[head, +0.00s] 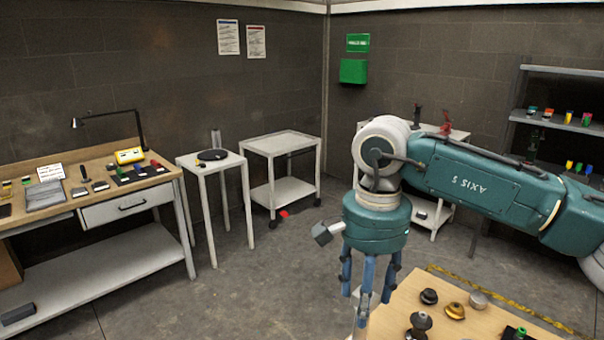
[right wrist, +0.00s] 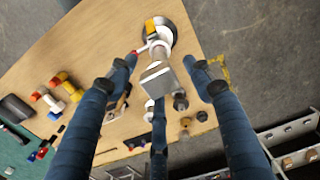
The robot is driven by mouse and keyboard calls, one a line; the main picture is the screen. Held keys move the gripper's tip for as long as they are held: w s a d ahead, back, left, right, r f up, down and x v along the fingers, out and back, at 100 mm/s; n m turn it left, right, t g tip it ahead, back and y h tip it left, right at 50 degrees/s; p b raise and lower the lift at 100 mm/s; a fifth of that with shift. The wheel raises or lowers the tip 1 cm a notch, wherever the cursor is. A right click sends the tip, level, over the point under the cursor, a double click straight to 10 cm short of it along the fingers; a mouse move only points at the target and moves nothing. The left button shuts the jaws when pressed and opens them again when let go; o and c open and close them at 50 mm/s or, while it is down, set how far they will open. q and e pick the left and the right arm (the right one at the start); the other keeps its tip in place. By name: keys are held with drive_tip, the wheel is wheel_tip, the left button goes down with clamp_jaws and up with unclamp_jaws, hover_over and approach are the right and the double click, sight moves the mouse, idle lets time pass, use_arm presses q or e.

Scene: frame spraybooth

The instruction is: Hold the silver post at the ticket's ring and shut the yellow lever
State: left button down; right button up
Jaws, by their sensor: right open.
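My right gripper (head: 366,302) is open, its blue fingers pointing down at the left edge of a wooden table (head: 395,310). I cannot make out a ticket or ring. My left gripper is not in view.
Several dark and brass knobs (head: 454,310) stand on the table close to the gripper. Red and yellow pieces (right wrist: 67,87) lie further along it. A workbench (head: 110,205), a small stand (head: 207,160) and a trolley (head: 282,143) stand back left.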

wheel_tip(320, 180, up, 12)
idle(0.4)
drive_tip(key=shift+f, duration=0.2)
